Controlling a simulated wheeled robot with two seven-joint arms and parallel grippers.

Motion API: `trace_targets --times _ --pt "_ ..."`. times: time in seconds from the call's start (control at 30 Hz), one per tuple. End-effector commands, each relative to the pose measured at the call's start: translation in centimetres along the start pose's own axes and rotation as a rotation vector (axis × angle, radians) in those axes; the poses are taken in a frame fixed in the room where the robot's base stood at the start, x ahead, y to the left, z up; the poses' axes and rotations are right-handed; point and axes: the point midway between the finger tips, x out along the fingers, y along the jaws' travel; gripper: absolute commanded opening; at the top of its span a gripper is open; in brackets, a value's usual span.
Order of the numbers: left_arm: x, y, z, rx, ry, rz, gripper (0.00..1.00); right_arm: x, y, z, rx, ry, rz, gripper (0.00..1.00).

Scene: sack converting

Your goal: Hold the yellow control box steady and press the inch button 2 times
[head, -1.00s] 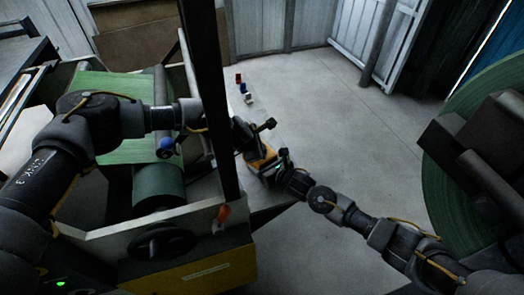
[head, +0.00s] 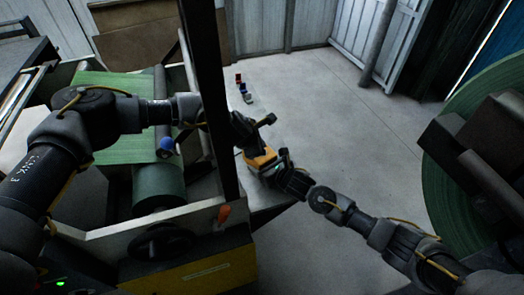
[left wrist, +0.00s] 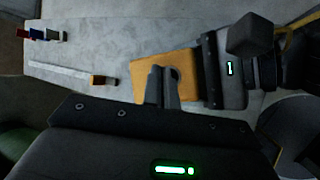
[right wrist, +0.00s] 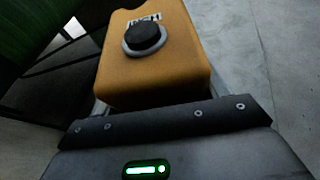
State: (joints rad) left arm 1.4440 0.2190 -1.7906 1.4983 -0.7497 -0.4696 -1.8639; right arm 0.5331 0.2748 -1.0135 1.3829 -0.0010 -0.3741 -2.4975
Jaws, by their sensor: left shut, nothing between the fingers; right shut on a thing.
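The yellow control box (head: 260,161) is near the middle of the head view, beside the machine. It also shows in the left wrist view (left wrist: 145,72) and the right wrist view (right wrist: 155,77). Its black inch button (right wrist: 145,37), in a grey ring beside a label, stands clear in the right wrist view. My right gripper (head: 277,169) is shut on the box; its fingertips are mostly hidden. My left gripper (left wrist: 165,72) is shut and empty, its fingers in front of the box in the left wrist view and hiding the button there. No left finger shows touching the button.
A dark upright post (head: 213,100) crosses in front of my left forearm. Small red, blue and white blocks (head: 243,90) lie beyond the box. A large green reel (head: 440,160) stands at right.

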Motion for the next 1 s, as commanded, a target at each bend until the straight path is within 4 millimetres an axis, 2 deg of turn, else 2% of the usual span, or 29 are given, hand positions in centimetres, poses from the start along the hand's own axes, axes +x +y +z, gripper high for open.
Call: trace_targets --times 0.53,1.0 --pt "-3.6 2.0 2.0 0.001 -0.001 0.002 0.0 0.0 0.0 0.0 0.0 0.0 0.0 0.44" --pt "-4.0 2.1 2.1 0.0 -0.001 0.0 0.0 0.0 0.0 0.0 0.0 0.0 0.0 0.44"
